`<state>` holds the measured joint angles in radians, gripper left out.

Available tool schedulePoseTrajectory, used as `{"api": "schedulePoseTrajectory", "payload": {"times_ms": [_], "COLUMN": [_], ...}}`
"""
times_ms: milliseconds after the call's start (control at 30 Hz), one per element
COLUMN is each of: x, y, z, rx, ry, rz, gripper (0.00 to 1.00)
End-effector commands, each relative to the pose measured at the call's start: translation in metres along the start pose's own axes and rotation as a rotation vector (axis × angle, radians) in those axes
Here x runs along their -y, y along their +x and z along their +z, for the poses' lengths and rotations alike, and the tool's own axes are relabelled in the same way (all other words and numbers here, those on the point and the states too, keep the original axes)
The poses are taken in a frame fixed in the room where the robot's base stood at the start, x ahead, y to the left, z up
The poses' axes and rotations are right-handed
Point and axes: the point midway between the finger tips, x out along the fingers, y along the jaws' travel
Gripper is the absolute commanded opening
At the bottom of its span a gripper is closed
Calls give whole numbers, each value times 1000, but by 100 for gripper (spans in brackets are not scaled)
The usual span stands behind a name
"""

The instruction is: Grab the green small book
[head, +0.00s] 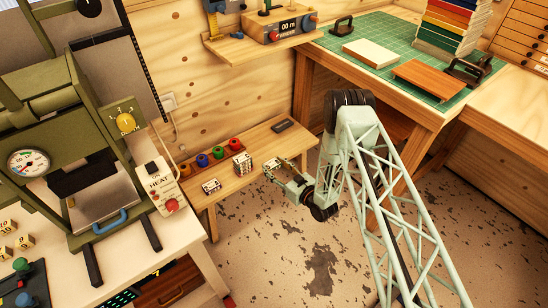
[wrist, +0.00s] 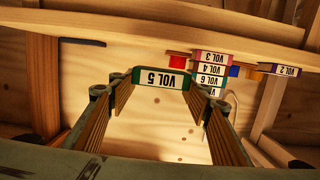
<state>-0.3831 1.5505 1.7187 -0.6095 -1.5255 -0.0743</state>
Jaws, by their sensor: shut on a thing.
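The small green book (wrist: 160,78), labelled VOL 5, sits between the two fingers of my gripper (wrist: 160,88) in the wrist view, its label upside down. My gripper is shut on it, with a fingertip at each end. In the head view my gripper (head: 273,168) is at the right part of the low wooden bench, to the right of a small book stack (head: 242,163). The book is too small there to make out clearly. The stack also shows in the wrist view (wrist: 210,69), apart from the held book, with VOL 3, VOL 4 and VOL 6 labels.
A single VOL 2 book (wrist: 280,70) lies apart from the stack. Several coloured round pieces (head: 217,153) line the back of the low bench (head: 280,150), and a dark object (head: 283,126) lies at its far end. The green press (head: 100,150) stands left; a workbench leg (head: 302,85) stands behind.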

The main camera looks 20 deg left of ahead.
Motion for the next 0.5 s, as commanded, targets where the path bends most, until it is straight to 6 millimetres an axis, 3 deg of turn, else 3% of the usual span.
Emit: {"api": "schedulePoseTrajectory", "payload": {"times_ms": [200, 500], "x": [16, 23], "y": [-22, -32], "z": [0, 1], "rx": [1, 0], "ry": [1, 1], "rz": [0, 0], "gripper": [34, 34]}}
